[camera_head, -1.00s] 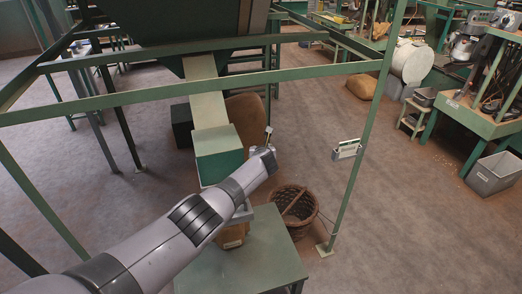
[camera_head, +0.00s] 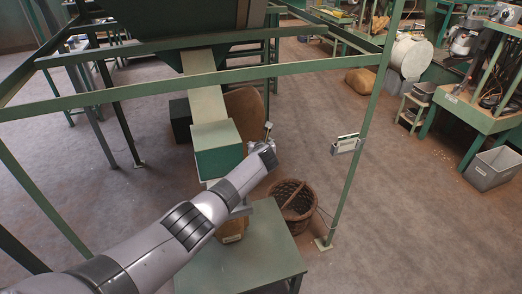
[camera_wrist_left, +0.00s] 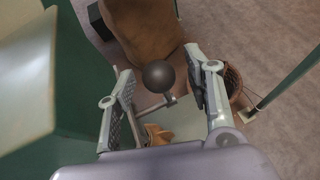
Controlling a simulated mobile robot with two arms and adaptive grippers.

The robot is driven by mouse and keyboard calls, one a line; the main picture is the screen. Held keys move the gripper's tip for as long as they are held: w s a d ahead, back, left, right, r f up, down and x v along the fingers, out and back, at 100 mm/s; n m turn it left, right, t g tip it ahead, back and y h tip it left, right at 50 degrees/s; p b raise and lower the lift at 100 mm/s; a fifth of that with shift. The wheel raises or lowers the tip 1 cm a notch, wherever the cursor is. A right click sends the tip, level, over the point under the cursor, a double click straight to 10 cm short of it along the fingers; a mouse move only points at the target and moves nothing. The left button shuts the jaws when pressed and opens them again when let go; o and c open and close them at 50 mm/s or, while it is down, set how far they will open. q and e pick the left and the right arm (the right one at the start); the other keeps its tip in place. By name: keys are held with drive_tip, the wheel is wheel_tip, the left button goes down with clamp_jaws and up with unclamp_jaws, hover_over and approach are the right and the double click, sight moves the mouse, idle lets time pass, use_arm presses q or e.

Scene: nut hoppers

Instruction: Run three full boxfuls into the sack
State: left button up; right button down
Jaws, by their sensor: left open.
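A green box (camera_head: 217,155) with a cream top sits at the lower end of the cream chute (camera_head: 207,92). A lever's dark round knob (camera_wrist_left: 158,75) shows in the left wrist view; its top also shows in the head view (camera_head: 268,126). My left gripper (camera_head: 262,150) is right of the box, by the lever. Its fingers are spread on either side of the knob, with a gap visible on both sides. A tan sack (camera_head: 233,237) stands on the green table below the box, partly hidden by my left arm. My right gripper is not in view.
A wicker basket (camera_head: 291,201) stands right of the green table (camera_head: 262,255). A large brown sack (camera_head: 245,105) leans behind the chute. A small counter-like device (camera_head: 345,145) is fixed on the green post (camera_head: 352,180). Green frame bars cross above my arm.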

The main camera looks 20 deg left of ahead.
use_arm(q)
drive_tip(key=v, duration=1)
drive_tip(key=shift+s+r, duration=0.2)
drive_tip(key=shift+s, duration=0.05)
drive_tip(key=shift+f, duration=0.1)
idle(0.5)
